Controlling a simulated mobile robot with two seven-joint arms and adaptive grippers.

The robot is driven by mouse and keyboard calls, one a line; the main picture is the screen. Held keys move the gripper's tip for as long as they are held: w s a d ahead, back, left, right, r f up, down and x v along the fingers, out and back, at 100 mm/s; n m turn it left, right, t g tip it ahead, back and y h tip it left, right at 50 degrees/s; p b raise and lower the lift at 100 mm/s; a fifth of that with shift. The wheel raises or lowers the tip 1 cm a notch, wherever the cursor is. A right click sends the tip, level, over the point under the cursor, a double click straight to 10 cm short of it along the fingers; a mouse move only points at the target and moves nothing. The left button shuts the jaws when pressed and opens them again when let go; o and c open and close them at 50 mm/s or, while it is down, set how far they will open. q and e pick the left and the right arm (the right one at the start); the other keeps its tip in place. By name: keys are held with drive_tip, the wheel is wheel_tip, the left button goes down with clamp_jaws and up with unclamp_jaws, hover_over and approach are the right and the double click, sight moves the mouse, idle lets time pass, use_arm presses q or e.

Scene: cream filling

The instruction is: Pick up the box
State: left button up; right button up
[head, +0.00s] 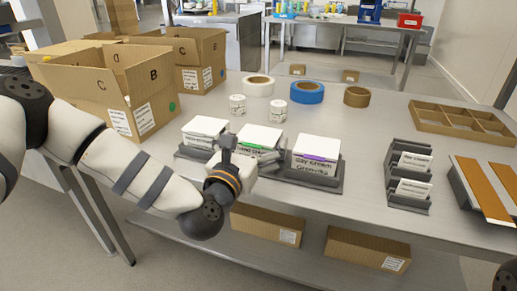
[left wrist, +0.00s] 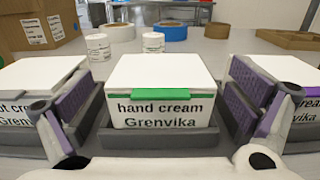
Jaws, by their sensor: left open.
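Three white product boxes stand in a row in dark grey holders on the metal table. The middle one, the green-striped hand cream box (head: 262,137), sits centred in the left wrist view (left wrist: 160,90). A purple-striped day cream box (head: 316,155) is to its right. Another white box (head: 204,130) is to its left, its label partly cut off in the left wrist view. My left gripper (head: 236,160) is open at the front of the middle box. In the left wrist view its purple-padded fingers (left wrist: 163,100) are spread on either side of that box, apart from it.
Open cardboard cartons (head: 112,90) stand at the back left. Two white jars (head: 276,111) and tape rolls (head: 307,92) are behind the boxes. A grey label rack (head: 408,176) and a cardboard divider tray (head: 463,124) are at the right.

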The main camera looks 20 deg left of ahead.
use_arm(q)
drive_tip(key=shift+w+d, duration=0.1)
drive_tip(key=shift+w, duration=1.15)
drive_tip(key=c, duration=1.2)
